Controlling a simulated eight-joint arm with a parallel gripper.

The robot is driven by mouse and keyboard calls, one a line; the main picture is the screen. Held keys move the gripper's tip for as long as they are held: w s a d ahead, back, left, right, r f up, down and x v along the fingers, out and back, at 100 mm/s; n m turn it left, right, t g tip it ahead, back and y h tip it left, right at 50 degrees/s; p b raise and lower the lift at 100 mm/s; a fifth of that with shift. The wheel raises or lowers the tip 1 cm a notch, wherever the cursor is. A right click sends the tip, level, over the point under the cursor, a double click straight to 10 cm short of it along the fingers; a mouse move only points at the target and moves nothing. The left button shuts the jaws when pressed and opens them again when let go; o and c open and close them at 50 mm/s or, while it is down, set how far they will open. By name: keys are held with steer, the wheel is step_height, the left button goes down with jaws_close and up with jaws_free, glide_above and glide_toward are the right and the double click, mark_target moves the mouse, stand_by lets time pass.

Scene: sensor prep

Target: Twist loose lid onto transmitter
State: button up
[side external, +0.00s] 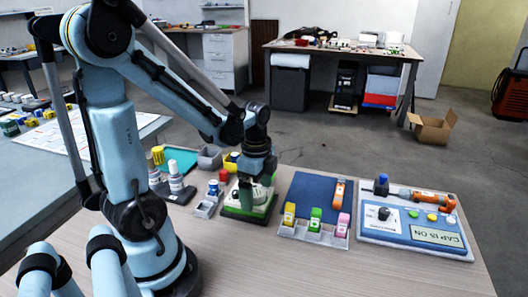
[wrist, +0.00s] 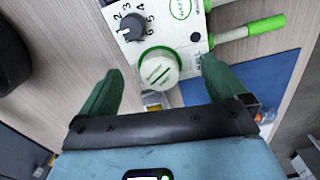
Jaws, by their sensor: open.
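The transmitter (side external: 240,209) is a white and green device on the wooden table, below my gripper (side external: 258,183) in the side view. In the wrist view the white transmitter (wrist: 120,13) carries a dark numbered dial and a green round mark. The lid (wrist: 158,70) is a round white disc with raised ribs and a green rim, at the transmitter's near edge. I cannot tell whether it is threaded on or only resting. My gripper (wrist: 160,75) is open, its green fingers on either side of the lid with visible gaps.
Two green-handled parts (wrist: 250,29) extend right from the transmitter. A blue mat (side external: 306,193) lies to the right, with a tray of coloured blocks (side external: 312,231) in front of it. A panel reading "CAP IS ON" (side external: 400,229) stands further right. Bottles (side external: 176,179) stand left.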

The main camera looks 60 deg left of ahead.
steer(key=shift+r, duration=0.65)
stand_by(0.4)
steer(key=shift+r, duration=2.95)
steer(key=w+d+r+n+t, duration=0.2)
steer(key=d+n+t, duration=0.5)
steer(key=d+n, duration=0.3)
steer(key=shift+w+d+n, duration=0.3)
steer(key=shift+w+d, duration=0.05)
steer(key=shift+d, duration=0.15)
